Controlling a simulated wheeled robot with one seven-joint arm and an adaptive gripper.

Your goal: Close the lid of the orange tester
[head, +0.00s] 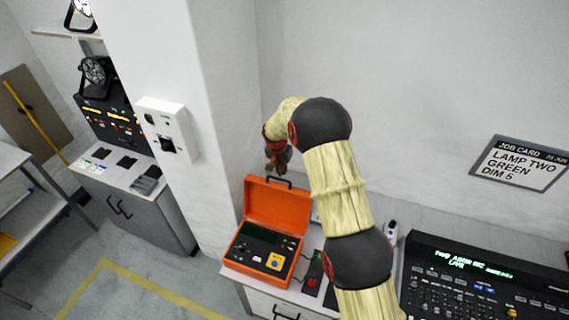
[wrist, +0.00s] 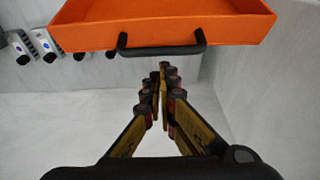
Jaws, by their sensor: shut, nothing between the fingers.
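The orange tester (head: 262,250) stands on the left end of the counter in the head view. Its lid (head: 278,204) is open and stands up at the back, with a black handle (head: 272,181) on its top edge. The dark panel inside shows buttons and a yellow square. My gripper (head: 277,168) is just above and behind the lid's top edge. In the wrist view my gripper (wrist: 164,90) has its fingers together and empty, pointing at the lid (wrist: 170,28) and its handle (wrist: 162,48). I cannot tell whether the fingertips touch the lid.
A lighting console (head: 480,285) is on the right of the counter. A small device with a red button (head: 313,275) lies right of the tester. A white wall pillar (head: 200,110) rises to the left, with a switch box (head: 167,130). A job card (head: 520,163) hangs on the back wall.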

